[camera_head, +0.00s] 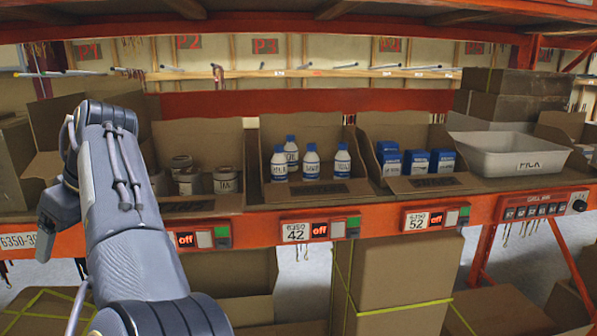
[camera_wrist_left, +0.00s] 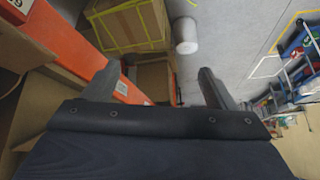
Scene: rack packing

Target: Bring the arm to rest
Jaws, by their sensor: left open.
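My left arm (camera_head: 135,215) rises from the bottom left in the head view and bends at the top in front of the rack's left end. My left gripper (camera_head: 46,240) hangs at the left of it, partly hidden by the arm. In the left wrist view its two fingers (camera_wrist_left: 158,88) are spread wide with nothing between them. An orange rack beam (camera_wrist_left: 85,50) runs close by the left finger. My right gripper is not in view.
The orange rack shelf (camera_head: 270,223) carries open cardboard bins with cans (camera_head: 225,180), white bottles with blue caps (camera_head: 311,162) and blue boxes (camera_head: 416,162). A white PICK tray (camera_head: 508,153) stands at the right. Cartons (camera_head: 395,270) stand below the shelf.

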